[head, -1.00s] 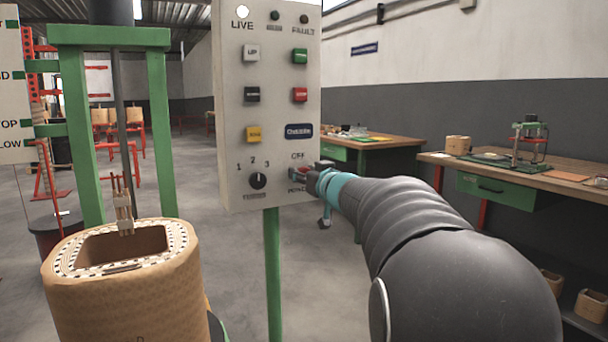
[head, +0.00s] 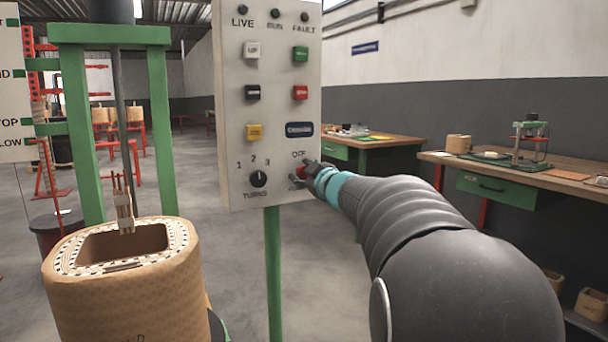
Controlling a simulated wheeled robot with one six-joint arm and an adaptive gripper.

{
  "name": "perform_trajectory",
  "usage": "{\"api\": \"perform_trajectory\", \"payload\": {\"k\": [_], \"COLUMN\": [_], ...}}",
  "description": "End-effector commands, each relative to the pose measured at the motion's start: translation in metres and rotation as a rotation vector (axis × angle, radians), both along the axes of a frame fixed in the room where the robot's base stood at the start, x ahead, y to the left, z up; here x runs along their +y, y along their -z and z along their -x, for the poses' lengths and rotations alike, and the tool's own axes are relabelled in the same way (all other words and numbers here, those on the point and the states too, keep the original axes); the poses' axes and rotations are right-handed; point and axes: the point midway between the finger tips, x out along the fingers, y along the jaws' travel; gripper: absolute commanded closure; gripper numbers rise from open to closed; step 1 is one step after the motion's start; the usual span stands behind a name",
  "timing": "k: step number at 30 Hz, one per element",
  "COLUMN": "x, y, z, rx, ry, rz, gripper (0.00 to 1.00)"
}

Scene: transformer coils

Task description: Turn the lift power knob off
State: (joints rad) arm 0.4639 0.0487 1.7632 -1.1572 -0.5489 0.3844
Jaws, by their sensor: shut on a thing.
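The lift control panel (head: 233,140) stands upright on a green post in the head view. The LIVE lamp (head: 242,9) at the panel's top left is dark, as are the RUN and FAULT lamps.
A tan transformer coil (head: 125,290) stands at the lower left beneath a green lift frame (head: 160,130). Workbenches (head: 520,175) line the right wall. A black selector knob (head: 258,179) sits left of my gripper. Open floor lies behind the panel.

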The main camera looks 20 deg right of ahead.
Motion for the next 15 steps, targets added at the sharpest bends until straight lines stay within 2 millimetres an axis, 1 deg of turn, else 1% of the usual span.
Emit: {"api": "perform_trajectory", "payload": {"k": [15], "x": [0.0011], "y": [0.003], "z": [0.0], "rx": [-0.019], "ry": [0.001], "rz": [0.487], "gripper": [0.93]}}
